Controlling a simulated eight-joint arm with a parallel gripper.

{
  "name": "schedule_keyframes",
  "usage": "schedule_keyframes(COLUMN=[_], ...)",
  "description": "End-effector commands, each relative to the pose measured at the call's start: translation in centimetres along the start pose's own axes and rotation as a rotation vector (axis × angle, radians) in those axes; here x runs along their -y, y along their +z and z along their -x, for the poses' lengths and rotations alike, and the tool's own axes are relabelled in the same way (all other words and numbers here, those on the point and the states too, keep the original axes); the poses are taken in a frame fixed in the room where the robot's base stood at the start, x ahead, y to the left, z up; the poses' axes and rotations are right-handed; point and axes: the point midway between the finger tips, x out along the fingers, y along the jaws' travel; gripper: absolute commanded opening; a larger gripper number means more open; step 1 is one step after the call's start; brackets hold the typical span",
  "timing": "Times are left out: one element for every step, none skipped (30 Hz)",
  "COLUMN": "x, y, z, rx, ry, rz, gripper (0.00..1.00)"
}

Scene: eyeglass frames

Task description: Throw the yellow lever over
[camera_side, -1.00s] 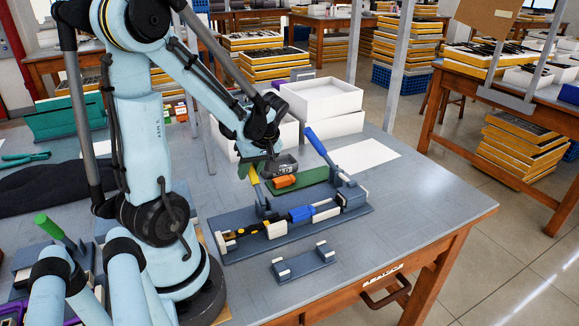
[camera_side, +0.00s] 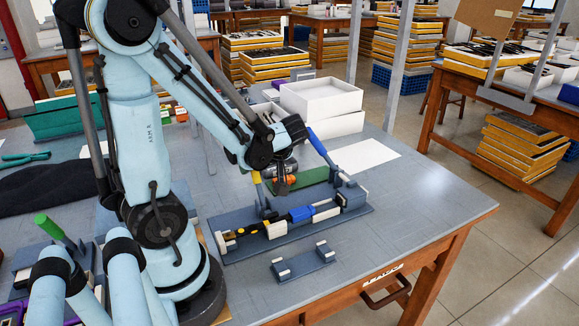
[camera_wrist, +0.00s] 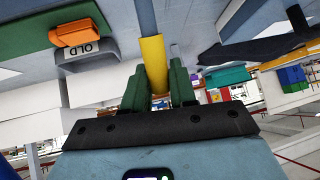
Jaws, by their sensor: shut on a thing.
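The yellow lever (camera_side: 257,179) stands nearly upright at the left part of a grey fixture (camera_side: 225,222) on the table. In the wrist view its yellow grip (camera_wrist: 154,62) lies between the green fingers of my gripper (camera_wrist: 159,85), which are shut on it. A blue-grey shaft continues beyond the grip. In the side view my wrist is at the lever's upper right, and the fingers are hard to make out. A blue lever (camera_side: 319,146) leans to the upper left at the fixture's right end. A black, yellow, white and blue assembly (camera_side: 300,214) lies along the fixture.
A small grey stand (camera_side: 303,262) with white blocks is in front. White trays (camera_side: 320,97) stand behind. The table's right front is clear.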

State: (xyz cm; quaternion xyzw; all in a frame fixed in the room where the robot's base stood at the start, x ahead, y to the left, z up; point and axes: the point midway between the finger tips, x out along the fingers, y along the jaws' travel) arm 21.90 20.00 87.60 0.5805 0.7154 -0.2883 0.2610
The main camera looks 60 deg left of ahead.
Motion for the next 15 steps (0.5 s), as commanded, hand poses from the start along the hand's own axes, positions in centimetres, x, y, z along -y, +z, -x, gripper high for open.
schedule_keyframes(x=[-0.1, 0.0, 0.0, 0.1, 0.1, 0.2, 0.2, 0.3, 0.3, 0.3, 0.4, 0.4, 0.5, 0.5, 0.5], y=[0.3, 0.3, 0.4, 0.5, 0.5, 0.6, 0.7, 0.8, 0.8, 0.9, 1.0, 1.1, 1.1, 1.1, 1.2], z=[0.5, 0.7, 1.0, 1.2, 1.4, 1.6, 1.8, 2.0, 2.2, 2.3, 2.5, 2.6, 2.7, 2.8, 2.9], rx=[-0.04, -0.065, -0.097, -0.12, -0.143, -0.173, -0.194, -0.214, -0.239, -0.257, -0.273, -0.293, -0.307, -0.32, -0.335], ry=[0.007, 0.009, 0.009, 0.011, 0.011, 0.013, 0.012, 0.013, 0.014, 0.014, 0.015, 0.015, 0.015, 0.016, 0.016], rz=[0.002, 0.007, 0.014, 0.018, 0.024, 0.029, 0.035, 0.038, 0.044, 0.048, 0.051, 0.055, 0.058, 0.061, 0.065], gripper=[0.0, 0.0, 0.0, 0.0, 0.0, 0.0, 0.0, 0.0, 0.0, 0.0, 0.0, 0.0, 0.0, 0.0, 0.0])
